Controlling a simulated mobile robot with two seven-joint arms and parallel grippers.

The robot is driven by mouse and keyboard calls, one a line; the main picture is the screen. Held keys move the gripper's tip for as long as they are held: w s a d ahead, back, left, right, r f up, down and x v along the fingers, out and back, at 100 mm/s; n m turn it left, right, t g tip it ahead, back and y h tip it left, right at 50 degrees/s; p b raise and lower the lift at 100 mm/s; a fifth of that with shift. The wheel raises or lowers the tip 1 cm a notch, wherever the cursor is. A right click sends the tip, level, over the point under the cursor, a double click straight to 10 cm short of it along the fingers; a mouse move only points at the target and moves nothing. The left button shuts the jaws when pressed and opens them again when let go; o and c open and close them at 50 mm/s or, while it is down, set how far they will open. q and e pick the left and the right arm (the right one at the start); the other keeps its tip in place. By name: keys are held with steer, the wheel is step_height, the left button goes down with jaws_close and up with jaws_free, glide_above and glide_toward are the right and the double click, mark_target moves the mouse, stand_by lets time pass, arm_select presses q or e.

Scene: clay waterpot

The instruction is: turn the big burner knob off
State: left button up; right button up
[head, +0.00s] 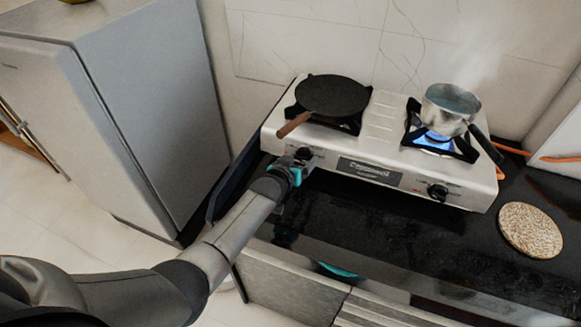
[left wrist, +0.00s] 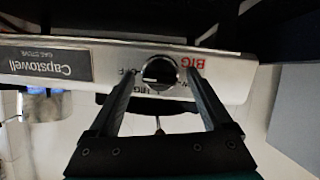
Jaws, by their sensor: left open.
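The big burner knob (left wrist: 160,73) is a black round knob on the stove's front panel, with a red "BIG" label beside it in the left wrist view, which is upside down. In the head view this knob (head: 303,153) is at the left end of the panel, partly hidden by my gripper. My left gripper (head: 301,165) is at the panel front. Its open fingers (left wrist: 158,80) lie on either side of the knob; I cannot tell whether they touch it. The gas stove (head: 390,135) is white. My right gripper is not in view.
A flat black pan (head: 333,95) with a wooden handle sits on the left burner. A steaming pot (head: 447,112) stands over blue flame (head: 434,140) on the right burner, above another knob (head: 437,192). A round mat (head: 530,230) lies on the black counter (head: 400,228). A grey fridge (head: 150,110) stands left.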

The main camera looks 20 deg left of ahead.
arm_select(q)
steer(key=shift+s+r, duration=0.2)
steer(key=shift+s, duration=0.2)
steer(key=p+v, duration=0.4)
steer(key=v, duration=1)
steer(key=shift+p, duration=0.3)
